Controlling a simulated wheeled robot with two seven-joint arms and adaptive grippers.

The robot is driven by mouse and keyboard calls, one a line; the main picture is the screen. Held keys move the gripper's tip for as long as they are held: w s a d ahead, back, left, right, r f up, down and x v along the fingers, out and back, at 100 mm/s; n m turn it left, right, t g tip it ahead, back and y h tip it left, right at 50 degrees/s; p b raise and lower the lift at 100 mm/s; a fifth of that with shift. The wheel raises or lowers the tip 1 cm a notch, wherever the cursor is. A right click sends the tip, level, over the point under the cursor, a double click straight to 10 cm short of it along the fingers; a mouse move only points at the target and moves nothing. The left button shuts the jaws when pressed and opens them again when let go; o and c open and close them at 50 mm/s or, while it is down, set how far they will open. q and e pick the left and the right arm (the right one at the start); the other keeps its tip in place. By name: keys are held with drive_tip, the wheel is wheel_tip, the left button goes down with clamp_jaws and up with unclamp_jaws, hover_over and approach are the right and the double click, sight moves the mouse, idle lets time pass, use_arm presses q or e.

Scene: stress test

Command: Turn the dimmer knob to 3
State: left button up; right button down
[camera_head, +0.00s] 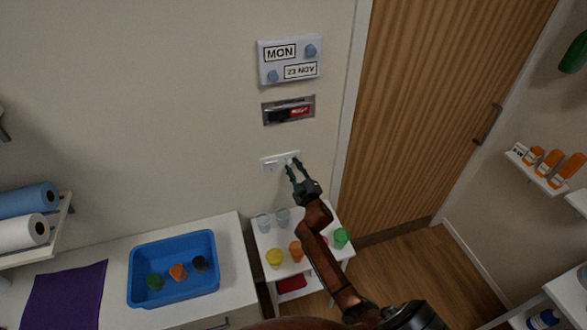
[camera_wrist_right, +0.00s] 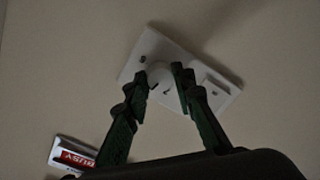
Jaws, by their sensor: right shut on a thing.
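The dimmer plate (camera_head: 268,165) is a small white panel on the wall, below the sliding sign. In the right wrist view the same plate (camera_wrist_right: 148,45) lies tilted, with the round white dimmer knob (camera_wrist_right: 160,72) on it. My right gripper (camera_head: 293,166) reaches up to the plate from the lower right. In the wrist view its dark green fingers (camera_wrist_right: 161,76) stand on both sides of the knob and are shut on it. A small dark mark shows beside the knob; no number can be read. The fingers hide the knob's sides. My left gripper is out of view.
A calendar board (camera_head: 290,60) and a red-and-black slider sign (camera_head: 289,110) are on the wall above. A white cart (camera_head: 262,240) with several cups stands below my right arm. A counter with a blue bin (camera_head: 135,270) is at left. A wooden door (camera_head: 430,110) is at right.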

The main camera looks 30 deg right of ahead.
drive_tip(key=shift+n, duration=0.7)
drive_tip(key=c, duration=1.6)
unclamp_jaws()
drive_tip(key=s, duration=0.4)
drive_tip(key=s+a, duration=0.1)
drive_tip(key=s, duration=0.3)
drive_tip(key=s+a, duration=0.1)
drive_tip(key=s, duration=0.2)
drive_tip(key=shift+s+a+r, duration=0.25)
drive_tip(key=shift+s, duration=0.15)
